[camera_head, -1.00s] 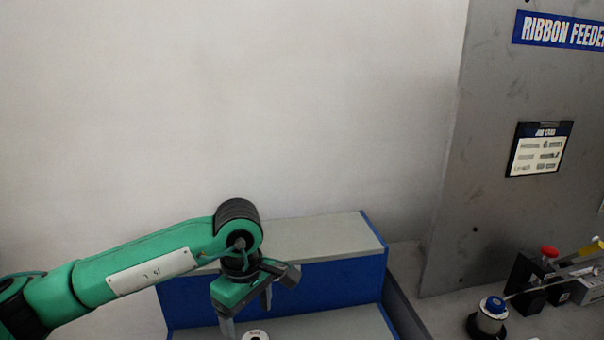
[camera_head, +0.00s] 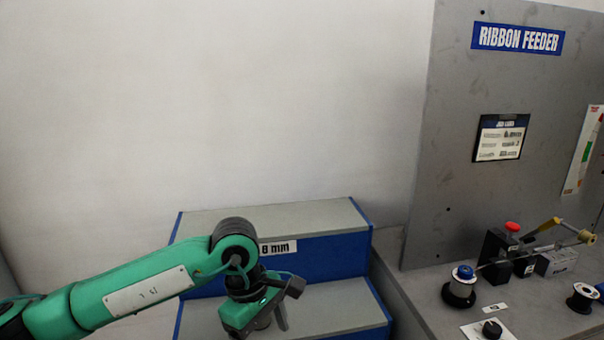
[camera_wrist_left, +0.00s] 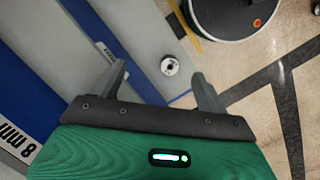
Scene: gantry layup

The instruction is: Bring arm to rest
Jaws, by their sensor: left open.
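My left arm comes in from the left in the head view. Its green gripper (camera_head: 268,325) hangs low in front of the stepped blue and grey rack (camera_head: 325,305). In the left wrist view the two fingers of this gripper (camera_wrist_left: 162,85) stand wide apart with nothing between them. A small white spool (camera_wrist_left: 170,66) with a dark centre shows beyond the fingertips, on a grey step of the rack. In the head view I cannot make out this spool. My right gripper is not in view.
A grey panel (camera_head: 455,215) marked "RIBBON FEEDER" stands at right, bearing a job card (camera_head: 500,138). Before it are a blue-topped spool (camera_head: 461,287), a red-knobbed fixture (camera_head: 505,252), a black knob (camera_head: 491,329) and another spool (camera_head: 582,298). The wall behind is bare.

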